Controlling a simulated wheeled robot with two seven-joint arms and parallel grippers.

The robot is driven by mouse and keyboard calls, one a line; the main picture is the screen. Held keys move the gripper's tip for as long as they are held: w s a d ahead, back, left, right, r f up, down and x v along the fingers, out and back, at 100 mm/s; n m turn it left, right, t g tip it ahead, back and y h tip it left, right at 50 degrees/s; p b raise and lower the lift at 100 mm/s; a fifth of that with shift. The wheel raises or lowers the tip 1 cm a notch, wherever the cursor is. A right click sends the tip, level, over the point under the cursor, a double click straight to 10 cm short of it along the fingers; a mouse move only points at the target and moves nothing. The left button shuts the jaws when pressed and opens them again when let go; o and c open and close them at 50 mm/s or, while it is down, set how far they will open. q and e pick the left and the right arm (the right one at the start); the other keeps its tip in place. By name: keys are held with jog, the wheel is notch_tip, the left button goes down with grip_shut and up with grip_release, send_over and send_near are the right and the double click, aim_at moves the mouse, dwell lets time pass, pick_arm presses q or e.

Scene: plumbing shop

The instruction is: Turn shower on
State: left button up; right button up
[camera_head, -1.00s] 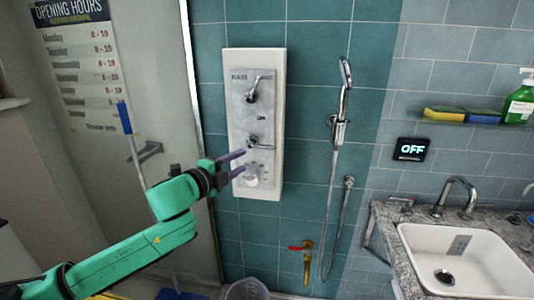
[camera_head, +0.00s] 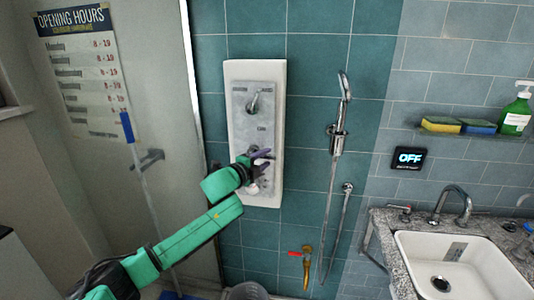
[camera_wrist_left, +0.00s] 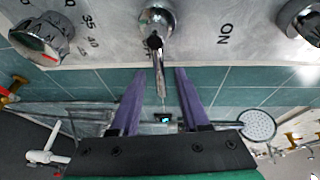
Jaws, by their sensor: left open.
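The shower control panel (camera_head: 271,98) is a grey plate on a white backing, fixed to the teal tiled wall. Its middle lever (camera_wrist_left: 156,22) is chrome, with a thin handle pointing out between my left gripper's fingers in the left wrist view. "ON" is printed beside it. My left gripper (camera_head: 262,158) is open, its purple fingers either side of the handle; I cannot tell whether they touch it. In the head view it largely hides this lever. A display (camera_head: 408,158) on the wall reads "OFF". The hand shower (camera_head: 344,86) hangs on its holder. My right gripper is not in view.
A numbered temperature dial (camera_wrist_left: 42,38) and another chrome control (camera_wrist_left: 302,20) flank the middle lever in the wrist view. A red-handled tap (camera_head: 306,254) is low on the wall. A sink (camera_head: 410,250) stands at right; a blue-handled pole (camera_head: 127,128) leans at left.

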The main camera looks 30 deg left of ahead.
pick_arm(q)
jog(key=shift+w+d+f, duration=0.1)
jog(key=shift+w, duration=0.75)
jog(key=shift+s, duration=0.1)
grip_shut()
dwell(0.6)
